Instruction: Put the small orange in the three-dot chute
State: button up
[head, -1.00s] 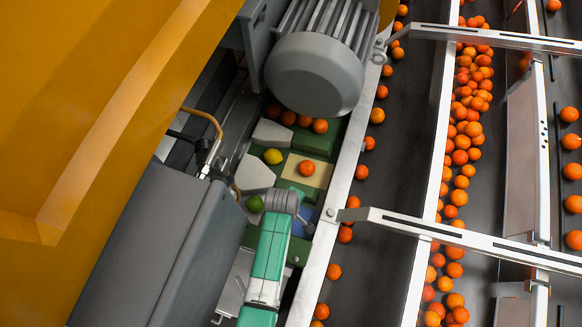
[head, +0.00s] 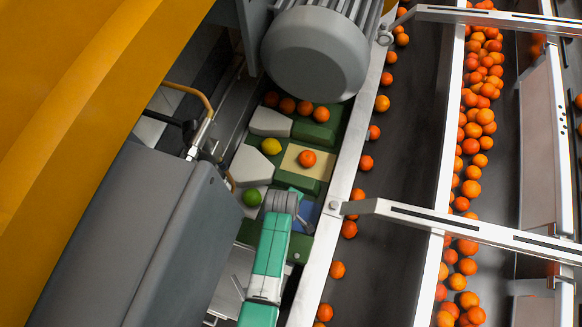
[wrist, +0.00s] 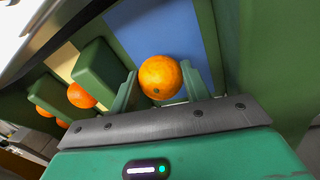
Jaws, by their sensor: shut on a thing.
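My gripper (wrist: 160,90) is shut on an orange (wrist: 160,76), with one pale green finger on each side of it in the wrist view. A blue panel (wrist: 150,30) lies behind the orange, between green walls. I cannot tell whether the orange touches the panel. In the head view my wrist hides the held orange; the blue panel (head: 305,211) shows beside it. Another orange (head: 307,158) sits on a cream panel (head: 318,172) just beyond. I cannot make out a three-dot mark on any chute.
A lemon (head: 271,146), a lime (head: 252,197) and several oranges (head: 304,108) lie among pale and green blocks. A big grey motor (head: 315,55) overhangs the far end. A grey housing (head: 115,240) stands left; a white rail (head: 331,220) and conveyor (head: 385,220) lie right.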

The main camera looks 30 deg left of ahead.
jog(key=shift+s+f, duration=0.3)
jog(key=shift+f, duration=0.25)
jog(key=o, duration=1.1)
jog(key=shift+f, duration=0.1)
jog(key=p+v, duration=0.1)
jog(key=v, duration=0.2)
jog(key=p+v, duration=0.1)
jog(key=v, duration=0.2)
jog(key=w+p+v, duration=0.1)
jog(key=v, duration=0.2)
jog(key=shift+p, duration=0.4)
